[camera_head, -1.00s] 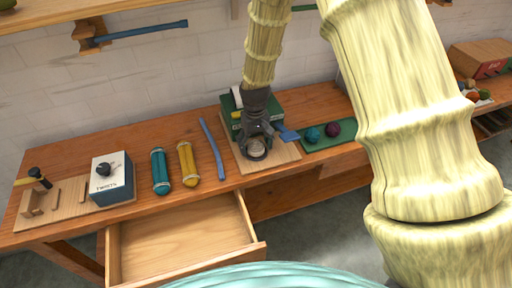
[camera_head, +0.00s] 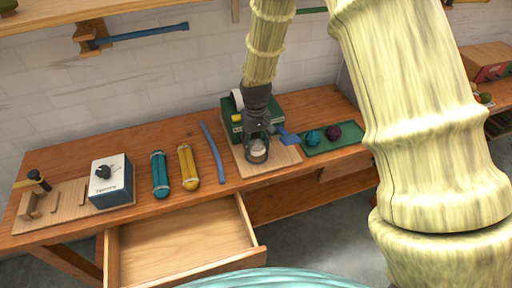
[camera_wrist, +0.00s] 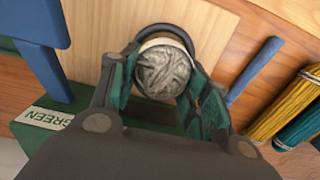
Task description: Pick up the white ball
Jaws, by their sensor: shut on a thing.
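The white ball (camera_wrist: 163,71), a wound ball of pale wool, sits between the fingers of my gripper (camera_wrist: 160,78) in the wrist view. My gripper is shut on it, with a finger on each side. In the head view my gripper (camera_head: 257,148) points down over a light wooden board (camera_head: 283,156), and the white ball (camera_head: 258,146) shows between its fingers. I cannot tell whether the ball touches the board.
A green box (camera_head: 232,118) stands behind my gripper. Blue strip (camera_head: 212,150), yellow skein (camera_head: 188,167) and teal skein (camera_head: 160,174) lie left. An open drawer (camera_head: 185,247) juts out in front.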

